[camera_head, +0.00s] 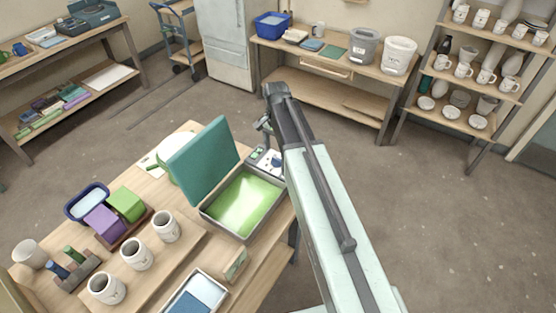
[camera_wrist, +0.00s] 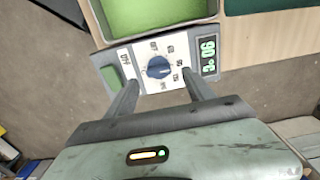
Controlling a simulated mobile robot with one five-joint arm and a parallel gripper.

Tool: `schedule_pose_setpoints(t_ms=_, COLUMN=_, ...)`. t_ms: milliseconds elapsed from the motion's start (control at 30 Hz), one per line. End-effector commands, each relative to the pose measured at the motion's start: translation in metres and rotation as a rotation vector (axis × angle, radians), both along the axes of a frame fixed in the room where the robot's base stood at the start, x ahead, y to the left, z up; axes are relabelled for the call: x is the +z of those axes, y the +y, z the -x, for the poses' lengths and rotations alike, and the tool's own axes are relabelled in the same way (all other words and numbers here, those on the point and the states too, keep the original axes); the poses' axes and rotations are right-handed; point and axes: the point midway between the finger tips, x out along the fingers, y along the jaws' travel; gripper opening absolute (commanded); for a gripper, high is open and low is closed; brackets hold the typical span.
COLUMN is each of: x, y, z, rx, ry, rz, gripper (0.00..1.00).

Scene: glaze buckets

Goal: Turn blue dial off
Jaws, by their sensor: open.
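The blue dial (camera_wrist: 159,67) sits on a white panel (camera_wrist: 150,80) with small markings around it, at the middle of the wrist view. A lit display (camera_wrist: 208,56) reading about 3:06 is to its right, and a green button (camera_wrist: 112,78) is to its left. In the head view the control panel (camera_head: 266,162) is at the right end of a grey box with a glowing green inside (camera_head: 240,203) and a raised teal lid (camera_head: 203,160). My gripper (camera_wrist: 163,95) is open, its two fingers on either side below the dial, apart from it.
The box stands on a wooden table with mugs (camera_head: 136,253), a purple block (camera_head: 104,222), a green block (camera_head: 127,204) and a blue-and-white tray (camera_head: 195,296). Buckets (camera_head: 399,55) stand on a back bench. Open floor lies to the right.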

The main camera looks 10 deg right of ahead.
Motion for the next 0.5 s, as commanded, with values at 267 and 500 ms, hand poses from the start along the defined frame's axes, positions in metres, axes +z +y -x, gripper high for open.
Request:
schedule_pose_setpoints(t_ms=267, x=-0.045, y=-0.003, z=0.000, rx=-0.003, ry=0.000, rz=0.000, gripper=0.62)
schedule_pose_setpoints(t_ms=500, x=-0.043, y=-0.003, z=0.000, rx=-0.004, ry=0.000, rz=0.000, gripper=0.62)
